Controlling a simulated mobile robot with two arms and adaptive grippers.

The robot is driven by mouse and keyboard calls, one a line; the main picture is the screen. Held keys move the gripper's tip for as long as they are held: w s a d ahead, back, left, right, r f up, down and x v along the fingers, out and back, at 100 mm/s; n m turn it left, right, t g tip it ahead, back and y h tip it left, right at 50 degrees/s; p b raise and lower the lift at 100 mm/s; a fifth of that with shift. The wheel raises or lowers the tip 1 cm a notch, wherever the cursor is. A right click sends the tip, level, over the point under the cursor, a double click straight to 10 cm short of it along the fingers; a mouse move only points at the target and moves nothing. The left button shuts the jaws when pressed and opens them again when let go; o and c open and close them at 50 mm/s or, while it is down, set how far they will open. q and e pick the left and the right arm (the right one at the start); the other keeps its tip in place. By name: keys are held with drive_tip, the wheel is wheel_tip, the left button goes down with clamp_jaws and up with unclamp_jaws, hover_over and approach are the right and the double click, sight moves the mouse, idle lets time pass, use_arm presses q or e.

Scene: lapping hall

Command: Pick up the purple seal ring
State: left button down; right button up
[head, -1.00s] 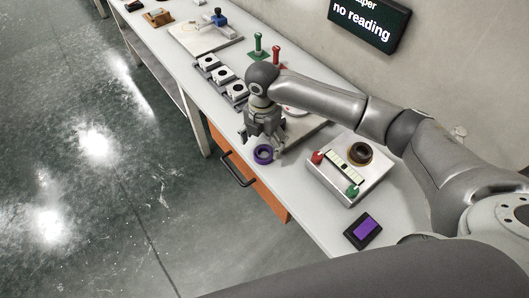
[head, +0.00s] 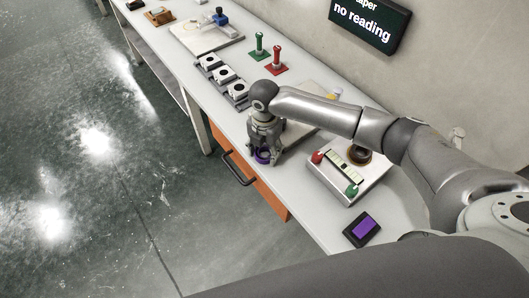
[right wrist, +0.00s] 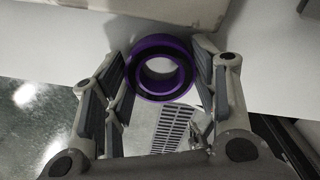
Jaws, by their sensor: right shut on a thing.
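The purple seal ring (head: 262,156) is near the bench's front edge, between the fingers of my right gripper (head: 262,153). In the right wrist view the ring (right wrist: 143,83) is purple with a dark inner band, and the fingers of the gripper (right wrist: 162,75) close on it from both sides. In the head view the fingers partly hide the ring. I cannot tell whether it still touches the bench top. My left gripper is not in view.
The bench (head: 300,222) has an orange drawer (head: 262,182) with a dark handle below its front edge. A box with red and green knobs (head: 345,180) and a purple-screened device (head: 363,229) stand to the right. Green (head: 259,47) and red (head: 276,62) posts stand behind.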

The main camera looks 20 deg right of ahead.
drive_tip(key=shift+r, duration=0.5)
wheel_tip(320, 180, up, 2)
drive_tip(key=shift+a+r+b, duration=0.15)
drive_tip(key=shift+r+b, duration=0.05)
drive_tip(key=shift+b, duration=0.35)
drive_tip(key=s+a+r+b, duration=0.1)
drive_tip(key=s+a+r, duration=0.6)
drive_tip(key=s+r, duration=0.2)
drive_tip(key=s, duration=0.2)
drive_tip(key=shift+s+a+r, duration=0.15)
drive_tip(key=shift+s+r, duration=0.2)
drive_tip(key=shift+s, duration=0.05)
